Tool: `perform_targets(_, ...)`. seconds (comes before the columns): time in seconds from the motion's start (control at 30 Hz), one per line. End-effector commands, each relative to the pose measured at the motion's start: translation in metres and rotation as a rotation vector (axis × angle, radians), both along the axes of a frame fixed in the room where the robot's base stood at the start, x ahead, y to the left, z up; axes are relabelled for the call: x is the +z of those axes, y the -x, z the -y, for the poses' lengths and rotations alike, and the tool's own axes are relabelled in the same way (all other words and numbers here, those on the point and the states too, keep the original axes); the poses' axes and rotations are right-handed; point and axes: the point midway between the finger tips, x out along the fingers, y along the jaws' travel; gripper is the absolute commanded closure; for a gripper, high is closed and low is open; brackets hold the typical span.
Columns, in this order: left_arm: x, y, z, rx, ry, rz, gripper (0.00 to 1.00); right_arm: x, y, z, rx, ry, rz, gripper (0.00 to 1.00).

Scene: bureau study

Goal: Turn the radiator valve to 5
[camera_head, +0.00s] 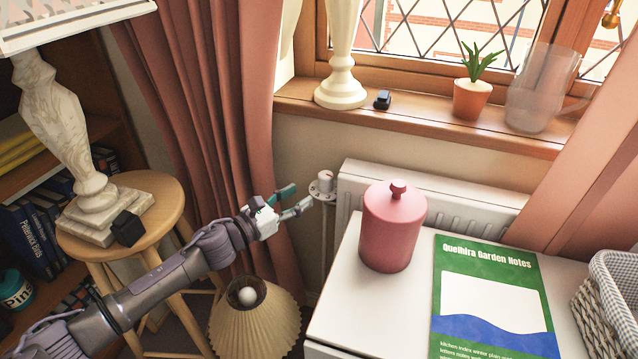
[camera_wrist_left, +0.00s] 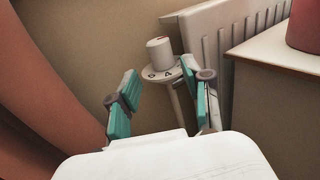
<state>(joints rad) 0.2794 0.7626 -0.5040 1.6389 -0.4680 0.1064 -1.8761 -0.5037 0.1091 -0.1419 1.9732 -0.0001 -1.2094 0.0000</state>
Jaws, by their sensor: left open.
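The radiator valve (camera_head: 325,180) is a white knob on a round collar with dark marks, on a pipe at the left end of the white radiator (camera_head: 350,185). In the left wrist view the knob (camera_wrist_left: 159,50) has a small red mark near its top, and the collar shows some numerals, too small to read surely. My left gripper (camera_head: 296,198) is open, its fingers with teal pads pointing at the valve from the left. In the wrist view the valve stands beyond the fingertips (camera_wrist_left: 163,82), between them and apart from them. My right gripper is not in view.
A white cabinet top (camera_head: 335,285) with a pink canister (camera_head: 393,228) and a green book (camera_head: 490,262) stands right of the valve. A pink curtain (camera_head: 215,110) hangs at left. A wooden stool (camera_head: 160,195) and a pleated lampshade (camera_head: 255,320) are near my left arm.

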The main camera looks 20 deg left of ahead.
Motion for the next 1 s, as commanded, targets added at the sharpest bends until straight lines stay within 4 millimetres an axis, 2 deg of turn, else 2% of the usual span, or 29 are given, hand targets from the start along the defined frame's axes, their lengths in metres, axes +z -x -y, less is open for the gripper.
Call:
perform_targets(0.1, 0.002, -0.025, 0.013, 0.002, 0.001, 0.003, 0.51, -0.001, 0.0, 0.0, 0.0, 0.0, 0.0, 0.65)
perform_targets(0.33, 0.0, -0.056, 0.03, 0.002, 0.002, 0.0, 0.51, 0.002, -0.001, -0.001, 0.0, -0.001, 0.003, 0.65)
perform_targets(0.5, 0.0, -0.065, 0.036, 0.002, 0.003, -0.001, 0.51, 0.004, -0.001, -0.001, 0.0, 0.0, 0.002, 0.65)
perform_targets(0.8, 0.0, -0.066, 0.037, 0.001, 0.002, -0.002, 0.51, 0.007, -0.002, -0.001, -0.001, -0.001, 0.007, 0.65)
perform_targets(1.0, 0.0, -0.066, 0.037, 0.002, 0.002, -0.002, 0.84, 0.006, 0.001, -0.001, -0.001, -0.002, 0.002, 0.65)
